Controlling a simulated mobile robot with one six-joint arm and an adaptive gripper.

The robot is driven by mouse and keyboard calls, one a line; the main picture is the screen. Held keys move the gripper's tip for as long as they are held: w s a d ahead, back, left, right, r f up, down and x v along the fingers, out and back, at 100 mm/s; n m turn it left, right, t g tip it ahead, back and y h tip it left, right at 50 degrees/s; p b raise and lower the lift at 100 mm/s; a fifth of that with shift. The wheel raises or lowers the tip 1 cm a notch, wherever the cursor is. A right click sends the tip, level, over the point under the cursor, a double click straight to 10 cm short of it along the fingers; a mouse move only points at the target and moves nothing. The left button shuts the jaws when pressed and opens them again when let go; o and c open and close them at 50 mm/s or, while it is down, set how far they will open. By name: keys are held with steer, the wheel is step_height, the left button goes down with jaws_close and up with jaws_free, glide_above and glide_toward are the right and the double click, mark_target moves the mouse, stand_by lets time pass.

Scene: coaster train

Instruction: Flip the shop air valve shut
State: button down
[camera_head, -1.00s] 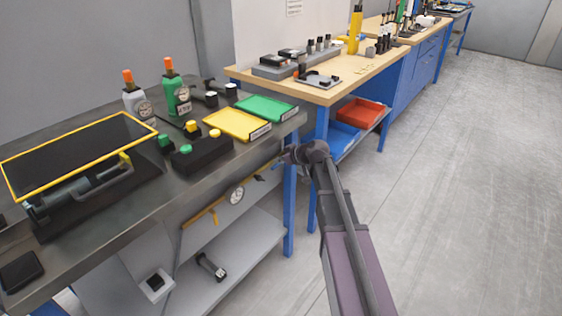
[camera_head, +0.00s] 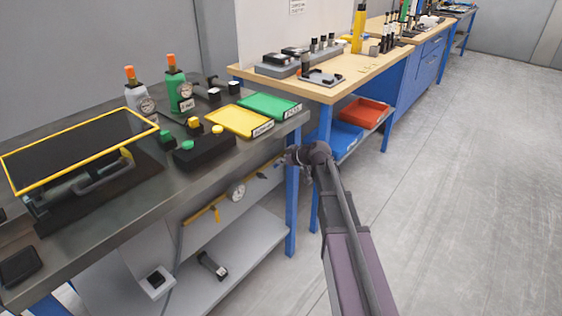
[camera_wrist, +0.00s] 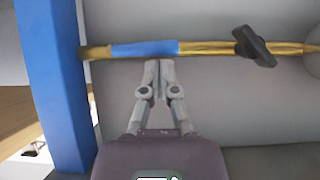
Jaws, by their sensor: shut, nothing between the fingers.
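A brass-yellow air pipe (camera_wrist: 100,52) runs along the grey panel under the front of the bench. It has a blue section (camera_wrist: 145,47) and a dark handle (camera_wrist: 254,46) set slantwise across it, to the right in the wrist view. The pipe (camera_head: 205,213) also shows in the head view, with a round gauge (camera_head: 236,191) on it. My gripper (camera_wrist: 158,65) is shut and empty. Its fingertips are just below the right end of the blue section; I cannot tell whether they touch it. In the head view my gripper (camera_head: 288,158) is beside the bench's right front corner, partly hidden by my wrist.
A blue bench leg (camera_wrist: 55,85) stands left of my gripper in the wrist view. The bench top (camera_head: 75,210) above carries a yellow tray (camera_head: 238,120), a green tray (camera_head: 268,105) and bottles. A grey lower shelf (camera_head: 240,250) lies below. Open floor (camera_head: 460,200) is at right.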

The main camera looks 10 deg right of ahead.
steer(key=shift+s+f+n+h, duration=0.1)
steer(key=shift+f+n+h, duration=0.15)
steer(key=shift+n+h, duration=0.05)
stand_by(0.8)
